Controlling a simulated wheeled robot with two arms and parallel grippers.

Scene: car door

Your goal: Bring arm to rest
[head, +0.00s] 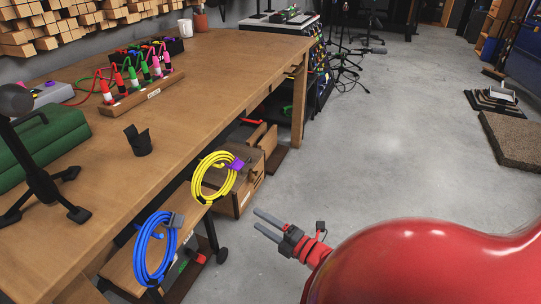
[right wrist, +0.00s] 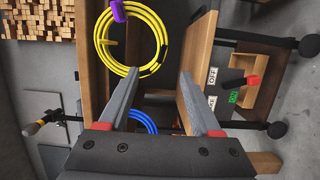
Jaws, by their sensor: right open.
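My right gripper (head: 260,221) is open and empty in the head view, at the lower middle. It points left toward the workbench and is held over the floor, to the right of the coiled cables. My red right arm fills the lower right corner. In the right wrist view the two grey fingers of the right gripper (right wrist: 161,76) are apart with nothing between them. My left gripper is not in view.
A wooden workbench (head: 215,68) runs along the left. A yellow cable coil (head: 196,190) and a blue cable coil (head: 141,262) hang at its front side, near the gripper. A wooden drawer box (head: 240,196) is below. Grey floor (head: 400,130) is open to the right.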

